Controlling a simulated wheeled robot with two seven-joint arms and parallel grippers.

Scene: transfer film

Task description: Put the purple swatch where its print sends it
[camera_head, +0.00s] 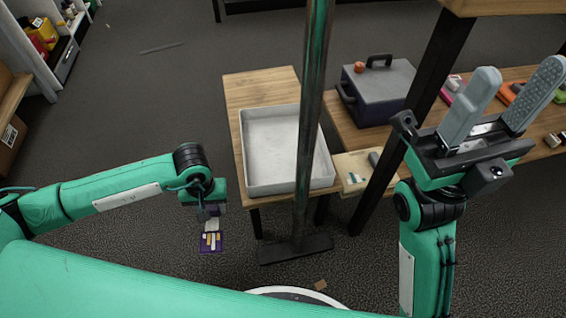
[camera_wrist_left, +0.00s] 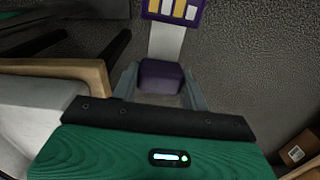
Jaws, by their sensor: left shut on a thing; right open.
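The purple swatch (camera_head: 211,245) hangs from my left gripper (camera_head: 211,217), over the dark floor and left of the white tray. It carries a print of pale and yellow bars, which also shows at the top of the left wrist view (camera_wrist_left: 175,9). A purple block (camera_wrist_left: 162,76) sits between the left fingers, with a pale strip running from it to the printed part. My left gripper is shut on the swatch. My right gripper (camera_head: 518,72) is open and empty, raised at the right with its fingers spread.
A white tray (camera_head: 276,140) stands on a wooden table (camera_head: 258,88). A metal post (camera_head: 311,120) rises in front of it. A dark lidded box (camera_head: 377,93) and several colourful items (camera_head: 512,90) stand on the right-hand table. A pale board (camera_head: 352,163) lies beside the tray.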

